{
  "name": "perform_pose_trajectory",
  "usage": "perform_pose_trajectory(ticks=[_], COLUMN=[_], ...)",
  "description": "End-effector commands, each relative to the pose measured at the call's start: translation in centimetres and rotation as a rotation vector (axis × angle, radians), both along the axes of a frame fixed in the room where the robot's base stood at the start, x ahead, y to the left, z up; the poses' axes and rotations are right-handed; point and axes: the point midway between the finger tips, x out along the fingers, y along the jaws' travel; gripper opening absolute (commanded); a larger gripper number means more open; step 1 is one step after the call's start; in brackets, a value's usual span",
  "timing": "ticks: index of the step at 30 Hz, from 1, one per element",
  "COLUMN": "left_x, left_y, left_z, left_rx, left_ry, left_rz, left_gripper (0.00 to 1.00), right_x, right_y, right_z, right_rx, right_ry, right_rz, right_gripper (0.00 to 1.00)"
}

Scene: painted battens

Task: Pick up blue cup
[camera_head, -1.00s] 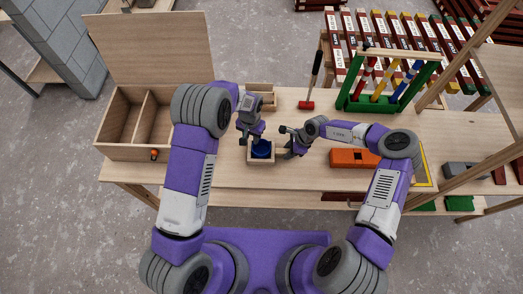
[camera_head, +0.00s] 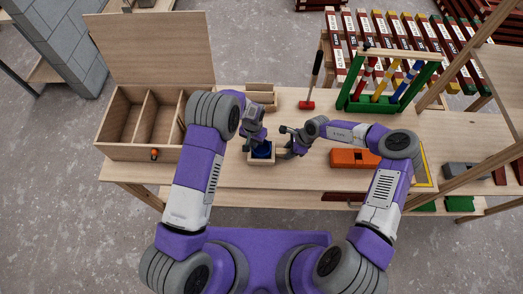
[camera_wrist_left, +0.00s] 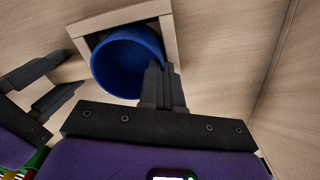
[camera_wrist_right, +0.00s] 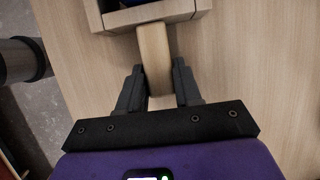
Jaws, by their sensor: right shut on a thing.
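A blue cup (camera_head: 261,151) sits in a small open wooden box (camera_head: 262,161) on the table. The left wrist view shows the cup (camera_wrist_left: 113,68) from above, inside the box's square rim (camera_wrist_left: 90,24). My left gripper (camera_wrist_left: 160,72) is at the cup's rim, its two fingers close together and overlapping the cup's near wall. Whether they are shut on the wall is unclear. My right gripper (camera_wrist_right: 156,84) is shut on the wooden handle (camera_wrist_right: 154,48) that sticks out of the box. The cup is mostly hidden in the right wrist view.
A large divided wooden box (camera_head: 140,118) with a raised lid stands at left. A smaller wooden box (camera_head: 261,97) is behind. A red mallet (camera_head: 307,104), a green rack (camera_head: 384,104) and an orange case (camera_head: 354,158) are to the right. The table front is clear.

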Motion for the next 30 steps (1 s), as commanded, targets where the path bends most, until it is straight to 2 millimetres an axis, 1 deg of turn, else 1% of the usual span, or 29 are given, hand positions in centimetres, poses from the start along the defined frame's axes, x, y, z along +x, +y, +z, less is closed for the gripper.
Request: perform_pose_trajectory(ticks=[8,11,14,21,24,27,30], left_x=[0.0,0.0,0.1,0.1,0.0,0.0,0.0], left_y=[0.0,0.0,0.0,-0.1,0.0,0.0,0.0], left_z=[0.0,0.4,1.5,6.4,8.1,9.3,9.9], left_rx=[0.0,-0.001,-0.001,-0.002,-0.002,-0.001,0.0], left_ry=[0.0,-0.002,-0.003,-0.005,-0.002,-0.002,-0.001], left_rz=[0.0,0.0,0.0,0.0,0.0,0.0,-0.001], left_gripper=[0.0,0.0,0.0,0.0,0.0,0.0,0.0], right_x=[0.0,0.0,0.0,0.0,0.0,0.0,0.0], right_y=[0.0,0.0,0.0,0.0,0.0,0.0,0.0], right_z=[0.0,0.0,0.0,0.0,0.0,0.0,0.0], right_rx=[0.0,0.0,0.0,0.0,0.0,0.0,0.0], right_ry=[0.0,0.0,0.0,0.0,0.0,0.0,0.0], right_rz=[0.0,0.0,0.0,0.0,0.0,0.0,0.0], right_gripper=[0.0,0.0,0.0,0.0,0.0,0.0,0.0])
